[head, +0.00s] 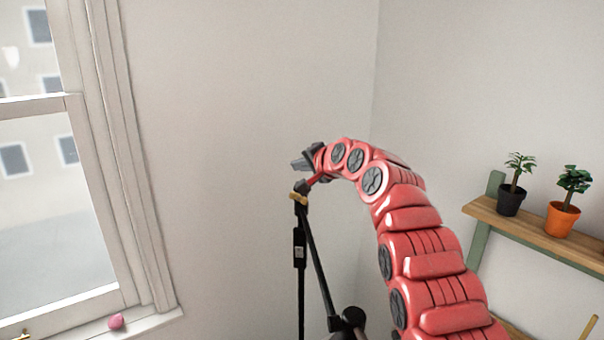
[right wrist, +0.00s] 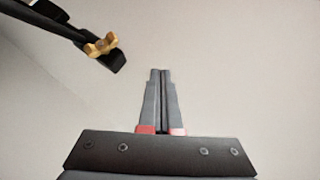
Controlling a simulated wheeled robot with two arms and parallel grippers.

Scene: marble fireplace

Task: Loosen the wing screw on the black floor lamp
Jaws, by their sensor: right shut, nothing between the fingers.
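The black floor lamp (head: 299,270) stands in front of the wall, with a thin upright pole and a slanting arm that meet near the top. A brass-coloured wing screw (head: 298,198) sits at that joint. In the right wrist view the wing screw (right wrist: 101,46) is at the upper left, on the end of a black bar. My right gripper (head: 300,165) is just above the joint in the head view, its fingers pointing left. In the right wrist view its fingers (right wrist: 160,73) are together and empty, apart from the screw. My left gripper is not in view.
A window with a white frame (head: 135,180) is on the left, and a pink object (head: 116,322) lies on its sill. A wooden shelf (head: 530,235) on the right holds a plant in a black pot (head: 511,200) and one in an orange pot (head: 562,219).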

